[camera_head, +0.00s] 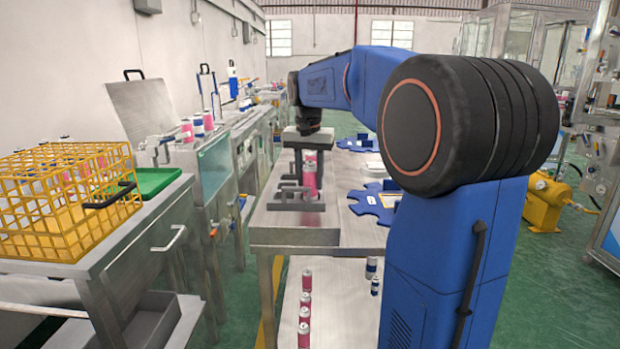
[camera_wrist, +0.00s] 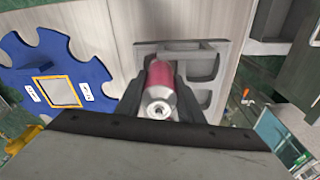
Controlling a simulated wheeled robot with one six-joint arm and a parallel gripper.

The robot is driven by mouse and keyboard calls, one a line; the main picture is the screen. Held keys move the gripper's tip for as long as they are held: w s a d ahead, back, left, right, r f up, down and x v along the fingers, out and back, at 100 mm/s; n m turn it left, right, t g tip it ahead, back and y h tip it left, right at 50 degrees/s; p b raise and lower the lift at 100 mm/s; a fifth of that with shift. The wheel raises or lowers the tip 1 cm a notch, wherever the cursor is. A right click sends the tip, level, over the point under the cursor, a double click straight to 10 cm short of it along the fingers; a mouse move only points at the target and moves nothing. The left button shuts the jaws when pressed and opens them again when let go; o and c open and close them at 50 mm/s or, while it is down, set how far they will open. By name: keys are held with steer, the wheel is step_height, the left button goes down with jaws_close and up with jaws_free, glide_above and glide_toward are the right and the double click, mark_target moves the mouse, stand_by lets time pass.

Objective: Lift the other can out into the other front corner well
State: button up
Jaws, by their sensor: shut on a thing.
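A pink can with a silver domed top (camera_wrist: 160,82) stands between the two dark fingers of my gripper (camera_wrist: 160,100) in the wrist view. The gripper is shut on it. The grey fixture with open wells (camera_wrist: 205,66) lies behind and to the right of the can there. In the head view, my gripper (camera_head: 309,150) points down over the dark grey fixture (camera_head: 290,206) on the steel table. Pink can surface (camera_head: 310,180) shows below it among the fixture's uprights. The can's base is hidden, so I cannot tell whether it is clear of its well.
Blue notched plates (camera_head: 375,207) lie on the table right of the fixture; one also shows in the wrist view (camera_wrist: 58,75). Several pink cans (camera_head: 305,310) stand on the shelf below. A yellow wire crate (camera_head: 70,190) and green tray (camera_head: 155,181) sit at left.

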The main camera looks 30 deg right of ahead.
steer(key=shift+f, duration=0.1)
steer(key=o, duration=1.1)
steer(key=shift+o, duration=0.2)
step_height(320, 180, up, 17)
steer(key=s+a, duration=0.1)
steer(key=shift+s+a, duration=0.2)
steer(key=shift+a, duration=0.05)
